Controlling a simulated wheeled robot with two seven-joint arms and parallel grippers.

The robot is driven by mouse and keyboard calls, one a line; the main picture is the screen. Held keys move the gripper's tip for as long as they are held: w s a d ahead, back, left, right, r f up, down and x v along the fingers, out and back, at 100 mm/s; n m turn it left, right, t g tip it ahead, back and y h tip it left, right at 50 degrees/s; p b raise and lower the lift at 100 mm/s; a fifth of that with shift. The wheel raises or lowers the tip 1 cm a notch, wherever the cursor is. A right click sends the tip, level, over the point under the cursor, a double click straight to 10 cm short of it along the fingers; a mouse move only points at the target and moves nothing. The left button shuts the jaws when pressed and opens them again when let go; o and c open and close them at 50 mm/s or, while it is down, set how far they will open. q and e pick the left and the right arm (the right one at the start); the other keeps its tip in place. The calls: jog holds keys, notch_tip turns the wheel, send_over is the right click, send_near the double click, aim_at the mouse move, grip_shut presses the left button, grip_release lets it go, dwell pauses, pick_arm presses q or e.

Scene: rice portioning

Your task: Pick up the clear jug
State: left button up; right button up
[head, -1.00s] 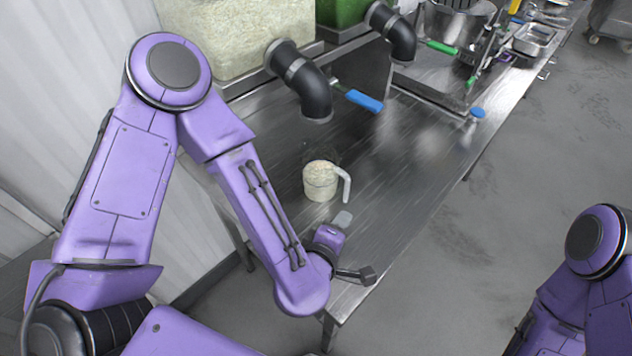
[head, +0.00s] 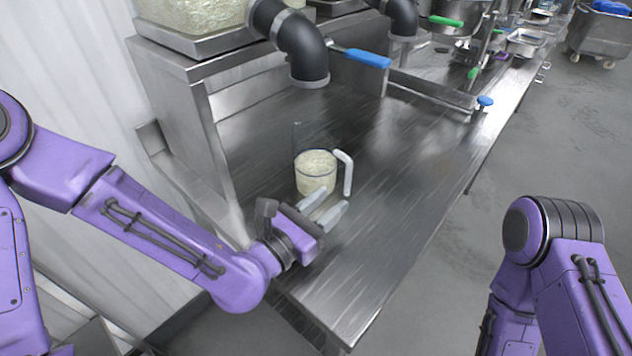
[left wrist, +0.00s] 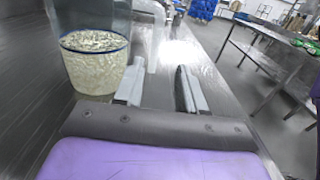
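The clear jug (head: 316,172) holds pale rice and stands upright on the steel table, with its white handle (head: 347,172) towards the right. My left gripper (head: 324,206) is just in front of the jug, its two pale fingers spread apart and empty. In the left wrist view the jug (left wrist: 95,62) is at the upper left, beside the left finger, and the open fingers (left wrist: 160,88) point past it along the table. The handle is partly seen there beyond the left finger. My right arm shows at the lower right, but its gripper is out of view.
The steel table (head: 400,195) is mostly clear around the jug. A black pipe elbow (head: 303,45) and a blue-handled valve (head: 362,57) hang above and behind it. A rice container (head: 190,12) stands at the upper left. Pans and utensils are at the far end.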

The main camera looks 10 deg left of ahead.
aim_at(345, 185)
pick_arm(q)
jog(key=p+x, duration=0.1)
jog(key=x, duration=0.1)
jog(key=p+x, duration=0.1)
jog(key=x, duration=0.4)
jog(key=shift+w+a+f+p, duration=0.15)
jog(key=shift+w+f+p, duration=0.05)
jog(key=shift+w+p, duration=0.2)
jog(key=shift+w, duration=0.15)
grip_shut()
